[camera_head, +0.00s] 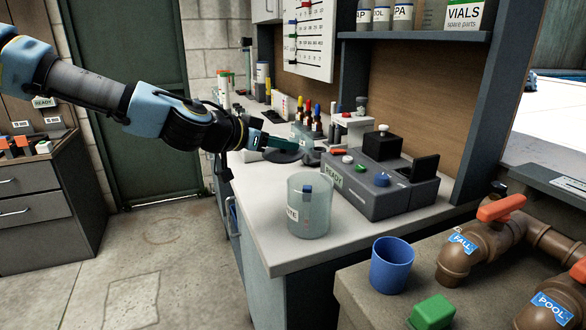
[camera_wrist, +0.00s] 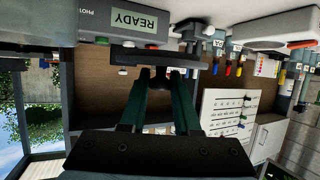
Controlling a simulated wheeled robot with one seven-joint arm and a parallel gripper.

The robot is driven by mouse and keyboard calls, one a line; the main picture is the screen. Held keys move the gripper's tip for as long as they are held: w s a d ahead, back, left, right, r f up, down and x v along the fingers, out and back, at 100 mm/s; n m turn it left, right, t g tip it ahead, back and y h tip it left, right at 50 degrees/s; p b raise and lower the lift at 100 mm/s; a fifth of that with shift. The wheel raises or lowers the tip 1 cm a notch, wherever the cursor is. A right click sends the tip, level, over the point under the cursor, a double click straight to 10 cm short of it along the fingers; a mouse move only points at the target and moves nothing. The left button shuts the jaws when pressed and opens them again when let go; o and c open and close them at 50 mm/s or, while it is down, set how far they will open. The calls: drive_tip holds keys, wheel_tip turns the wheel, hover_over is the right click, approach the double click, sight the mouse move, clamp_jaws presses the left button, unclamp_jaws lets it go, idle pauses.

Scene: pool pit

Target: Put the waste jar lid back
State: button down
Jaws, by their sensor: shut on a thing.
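The waste jar (camera_head: 309,222), a translucent cylinder with part of a white label, stands upright near the bench's front corner. Its top is open, and a small blue-topped item shows inside. My gripper (camera_head: 306,148) is above the bench behind the jar, its green fingers level and pointing right. In the wrist view, the fingers are shut on the dark knob of the lid (camera_wrist: 160,75), which is seen nearly edge-on. The lid is apart from the jar. In the head view, dark round shapes under the fingers overlap, so its outline there is unclear.
A grey instrument (camera_head: 378,195) with a READY display stands right of the jar. Several coloured-top bottles (camera_head: 318,118) stand behind my gripper. A blue cup (camera_head: 391,265), a green block (camera_head: 432,311) and pipes with orange valve handles (camera_head: 500,208) are at the lower right. Bench left of the jar is clear.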

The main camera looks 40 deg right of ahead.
drive_tip(key=s+a+r+m+g+p, duration=0.4)
drive_tip(key=s+r+g+p, duration=0.1)
drive_tip(key=s+r+p, duration=0.55)
wheel_tip(320, 180, down, 10)
drive_tip(key=s+y+p, duration=0.1)
drive_tip(key=shift+s+p, duration=0.3)
drive_tip(key=shift+p, duration=0.05)
drive_tip(key=shift+d, duration=0.1)
drive_tip(key=shift+f+b, duration=0.35)
drive_tip(key=shift+b, duration=0.1)
drive_tip(key=shift+f, duration=0.1)
drive_tip(key=c, duration=0.6)
unclamp_jaws()
drive_tip(key=shift+r, duration=0.2)
